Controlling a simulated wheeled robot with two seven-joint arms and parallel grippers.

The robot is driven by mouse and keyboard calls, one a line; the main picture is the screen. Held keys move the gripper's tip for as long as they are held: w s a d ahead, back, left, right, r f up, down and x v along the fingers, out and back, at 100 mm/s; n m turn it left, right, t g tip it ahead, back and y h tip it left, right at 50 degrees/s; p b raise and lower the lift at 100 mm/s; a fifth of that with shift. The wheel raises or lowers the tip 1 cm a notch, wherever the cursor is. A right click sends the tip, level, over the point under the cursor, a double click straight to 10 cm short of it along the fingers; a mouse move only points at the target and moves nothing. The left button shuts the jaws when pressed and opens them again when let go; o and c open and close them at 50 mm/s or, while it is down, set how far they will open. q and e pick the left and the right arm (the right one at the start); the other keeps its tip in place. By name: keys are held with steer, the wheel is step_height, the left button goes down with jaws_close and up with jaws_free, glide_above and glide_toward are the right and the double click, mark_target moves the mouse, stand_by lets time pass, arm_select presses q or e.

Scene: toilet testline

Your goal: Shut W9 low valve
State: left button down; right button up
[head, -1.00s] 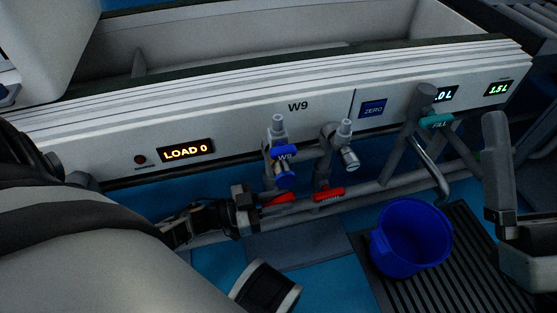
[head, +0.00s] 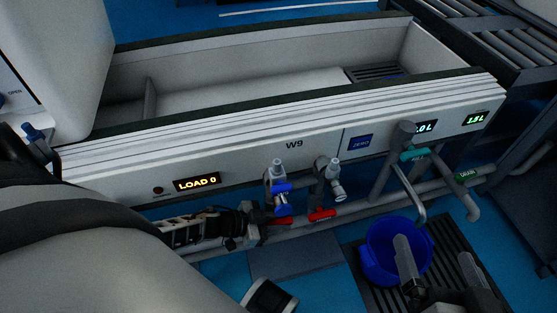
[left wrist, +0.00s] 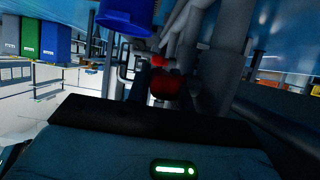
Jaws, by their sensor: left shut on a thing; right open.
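Under the front rail marked W9 (head: 294,145), two short valve pipes rise from a grey pipe. A red lever (head: 279,221) sits low on the left one, below a blue valve handle (head: 282,187). A second red lever (head: 321,215) sits low on the right one. My left gripper (head: 262,218) is shut on the left red lever, which also shows between its fingers in the left wrist view (left wrist: 165,88). The fingers partly hide the lever. The lever's tag is unreadable. My right gripper (head: 437,266) is open and empty, in front of the blue bucket (head: 385,262).
The bucket stands on a dark grate (head: 455,250) below the bent spout (head: 413,190). A teal handle (head: 414,154) is above the spout. The LOAD 0 display (head: 197,183) is on the rail.

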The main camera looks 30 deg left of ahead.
mark_target(277, 222)
steer(key=shift+f, duration=0.1)
arm_select(q)
steer(key=c, duration=1.2)
jaws_free()
steer(key=shift+c, duration=0.2)
steer(key=p+v, duration=0.2)
steer(key=v, duration=0.2)
steer(key=shift+s+a+r, duration=0.15)
steer(key=shift+s+r, duration=0.05)
steer(key=shift+r, duration=0.05)
steer(key=p+v, duration=0.3)
steer(key=v, duration=0.8)
arm_select(e)
steer(key=f, duration=0.1)
steer(key=d+f+g+h, duration=0.1)
steer(key=f+g, duration=0.1)
steer(key=shift+s+d+h, duration=0.15)
steer(key=shift+d+h, duration=0.15)
